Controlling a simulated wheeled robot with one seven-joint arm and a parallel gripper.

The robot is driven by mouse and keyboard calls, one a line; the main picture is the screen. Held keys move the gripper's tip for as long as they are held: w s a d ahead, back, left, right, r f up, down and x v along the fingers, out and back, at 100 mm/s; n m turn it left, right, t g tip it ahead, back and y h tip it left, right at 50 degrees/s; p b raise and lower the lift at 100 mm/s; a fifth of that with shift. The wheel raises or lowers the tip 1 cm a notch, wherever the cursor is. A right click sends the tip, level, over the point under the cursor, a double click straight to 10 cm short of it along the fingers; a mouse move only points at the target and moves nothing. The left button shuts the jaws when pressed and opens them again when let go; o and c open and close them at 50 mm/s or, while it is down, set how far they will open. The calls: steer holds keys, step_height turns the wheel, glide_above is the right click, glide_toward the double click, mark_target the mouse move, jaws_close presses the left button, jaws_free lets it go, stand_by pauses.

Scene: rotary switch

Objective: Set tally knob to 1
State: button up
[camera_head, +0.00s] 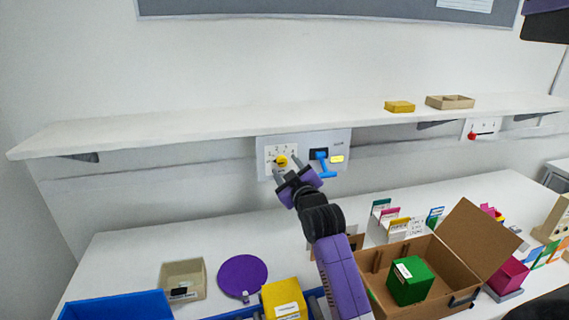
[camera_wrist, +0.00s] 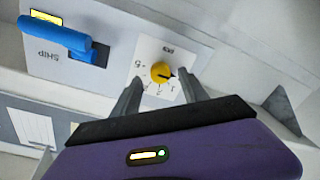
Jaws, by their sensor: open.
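The yellow tally knob (camera_head: 282,161) sits on a white dial plate on the grey wall panel under the shelf. In the wrist view the knob (camera_wrist: 161,72) has a dark pointer mark and printed numbers around it, upside down; I cannot read its setting surely. My gripper (camera_head: 287,172) is in front of the panel by the knob. In the wrist view its two fingers are spread and empty, with the knob showing beyond and between them. I see no contact with the knob.
A blue lever (camera_head: 324,165) marked SHIP is right of the knob, with a yellow label beside it. The shelf (camera_head: 180,127) overhangs the panel. Below, the table holds an open cardboard box (camera_head: 465,243), a purple disc (camera_head: 242,274) and a tan tray (camera_head: 184,279).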

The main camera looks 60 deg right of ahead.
steer(key=shift+x, duration=0.95)
steer(key=shift+c, duration=0.4)
steer(key=shift+a, duration=0.1)
jaws_close()
steer(key=m, duration=0.3)
steer(key=shift+f+m+b, duration=0.1)
steer(key=shift+m+b, duration=0.2)
steer(key=shift+b, duration=0.05)
steer(key=shift+m+b, duration=0.3)
steer(key=shift+m, duration=1.4)
